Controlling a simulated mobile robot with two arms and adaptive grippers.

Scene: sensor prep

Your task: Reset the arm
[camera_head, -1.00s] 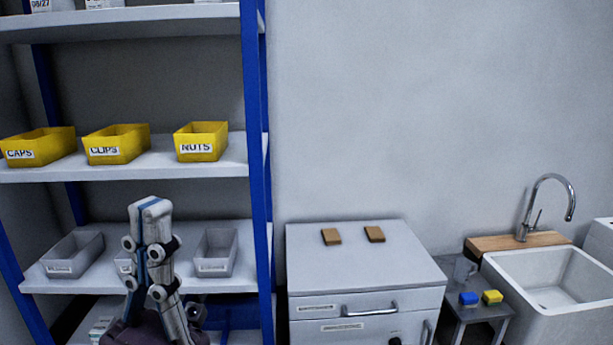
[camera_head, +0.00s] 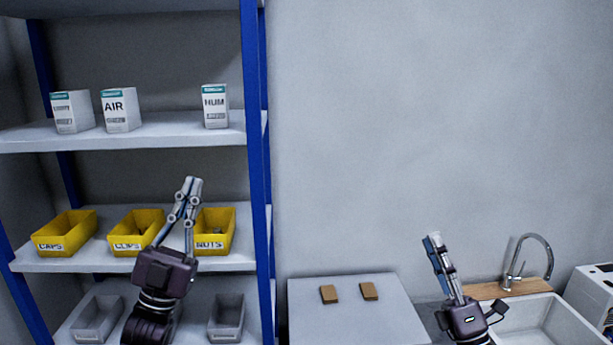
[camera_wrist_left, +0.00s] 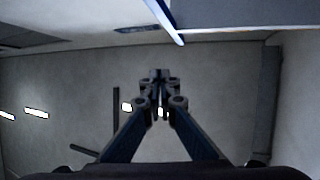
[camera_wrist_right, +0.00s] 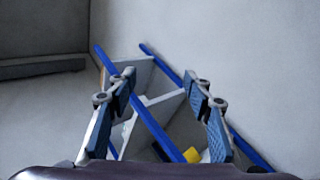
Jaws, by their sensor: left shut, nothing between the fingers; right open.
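My left gripper (camera_head: 190,186) points up in front of the shelf in the head view, between the CLIPS and NUTS bins. Its fingers are shut with nothing between them, and the left wrist view (camera_wrist_left: 160,76) also shows them together. My right gripper (camera_head: 433,240) is raised at the right, in front of the wall and left of the sink. It is open and empty in the right wrist view (camera_wrist_right: 163,85), where its fingers stand wide apart.
The blue-framed shelf holds sensor boxes such as AIR (camera_head: 121,112) and HUM (camera_head: 215,107), with yellow CAPS (camera_head: 65,245), CLIPS (camera_head: 127,245) and NUTS (camera_head: 212,245) bins below. A cabinet (camera_head: 350,322) bears two brown blocks. A sink (camera_head: 535,318) stands right. The wall area between is clear.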

